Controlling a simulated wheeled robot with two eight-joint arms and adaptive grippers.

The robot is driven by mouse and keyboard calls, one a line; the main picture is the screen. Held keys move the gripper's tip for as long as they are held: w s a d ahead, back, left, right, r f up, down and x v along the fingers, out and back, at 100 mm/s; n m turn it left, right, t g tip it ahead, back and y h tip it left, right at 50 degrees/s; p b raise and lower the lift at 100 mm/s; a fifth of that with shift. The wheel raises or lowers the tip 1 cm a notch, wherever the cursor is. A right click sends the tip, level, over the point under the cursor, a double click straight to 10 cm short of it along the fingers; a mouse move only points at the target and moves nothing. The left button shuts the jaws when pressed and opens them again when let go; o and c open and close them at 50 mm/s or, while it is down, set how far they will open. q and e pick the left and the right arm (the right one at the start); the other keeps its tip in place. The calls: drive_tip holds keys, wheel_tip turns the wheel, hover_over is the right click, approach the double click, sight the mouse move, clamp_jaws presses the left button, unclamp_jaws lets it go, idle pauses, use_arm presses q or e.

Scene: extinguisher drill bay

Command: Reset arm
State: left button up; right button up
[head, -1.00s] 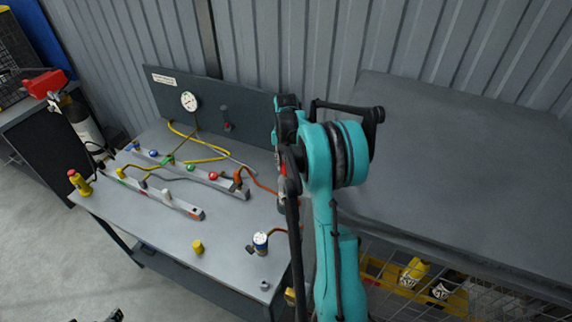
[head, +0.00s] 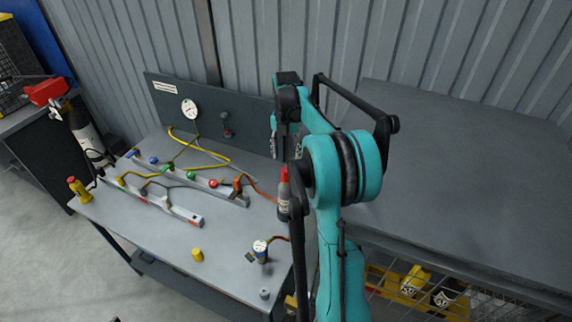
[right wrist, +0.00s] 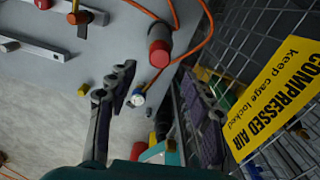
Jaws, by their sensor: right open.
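My right arm, teal and black, rises in the middle of the head view. Its forearm reaches toward the back panel, and my right gripper (head: 276,135) is mostly hidden there by my own arm. In the right wrist view my right gripper (right wrist: 157,105) is open, with its two dark fingers wide apart and nothing between the pads. The same bottle shows beside my arm in the head view (head: 283,193). My left gripper cannot be made out.
The grey bench (head: 165,235) holds two rails of coloured knobs, hoses, a yellow cap (head: 197,255) and a small blue-and-white canister (head: 260,250). A gauge panel (head: 165,105) stands behind. A wire cage with a yellow sign (right wrist: 285,90) is close on the right. The right-hand tabletop (head: 455,170) is bare.

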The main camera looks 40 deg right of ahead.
drive_tip(key=s+a+m+t+b, duration=0.2)
drive_tip(key=s+a+m+b, duration=0.15)
drive_tip(key=a+m, duration=0.4)
drive_tip(key=s+a+m+t+b, duration=0.1)
drive_tip(key=s+a+m+b, duration=0.3)
drive_tip(key=a, duration=0.6)
drive_tip(key=s+a+f+m+t+b, duration=0.4)
drive_tip(key=s+a+f+m+b, duration=0.1)
drive_tip(key=s+a+f+m, duration=0.6)
drive_tip(key=shift+s+m, duration=0.65)
drive_tip(key=shift+m, duration=0.6)
